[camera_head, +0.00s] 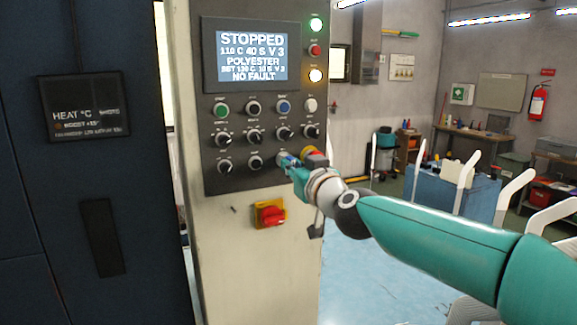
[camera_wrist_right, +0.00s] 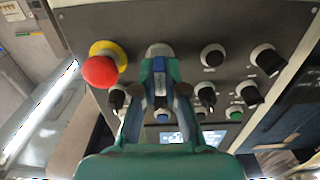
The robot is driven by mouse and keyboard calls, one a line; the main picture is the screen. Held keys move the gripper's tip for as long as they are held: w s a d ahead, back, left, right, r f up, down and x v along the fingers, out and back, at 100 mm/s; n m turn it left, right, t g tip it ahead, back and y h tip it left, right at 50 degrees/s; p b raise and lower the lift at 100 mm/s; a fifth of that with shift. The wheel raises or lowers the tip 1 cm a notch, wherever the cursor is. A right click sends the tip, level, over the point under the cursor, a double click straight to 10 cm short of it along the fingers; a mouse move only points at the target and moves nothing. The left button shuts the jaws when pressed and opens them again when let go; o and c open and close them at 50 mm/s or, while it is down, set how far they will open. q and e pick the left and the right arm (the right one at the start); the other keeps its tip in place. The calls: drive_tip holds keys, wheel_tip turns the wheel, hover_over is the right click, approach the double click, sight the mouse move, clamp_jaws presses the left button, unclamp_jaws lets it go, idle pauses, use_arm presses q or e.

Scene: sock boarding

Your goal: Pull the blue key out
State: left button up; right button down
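The blue key (camera_head: 282,157) is at a round silver lock at the lower right of the dark control panel (camera_head: 233,184). My right gripper (camera_head: 290,163) is at the panel, its fingers around the key. In the right wrist view, the blue key (camera_wrist_right: 159,66) sits between the two teal fingertips (camera_wrist_right: 159,74), which close in on both its sides. The key's inner end meets the silver lock (camera_wrist_right: 159,50), and how deep it sits is hidden. My left gripper is not in view.
A red emergency button on a yellow ring (camera_wrist_right: 100,68) is close beside my right gripper. Several black knobs (camera_head: 254,135) surround the lock. The panel screen (camera_head: 252,55) reads STOPPED. A red switch on a yellow plate (camera_head: 270,214) is below.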

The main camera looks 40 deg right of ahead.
drive_tip(key=shift+s+a, duration=0.1)
drive_tip(key=shift+s, duration=0.05)
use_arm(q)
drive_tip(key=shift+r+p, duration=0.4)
use_arm(e)
drive_tip(key=shift+v, duration=2.1)
drive_tip(key=shift+s, duration=0.1)
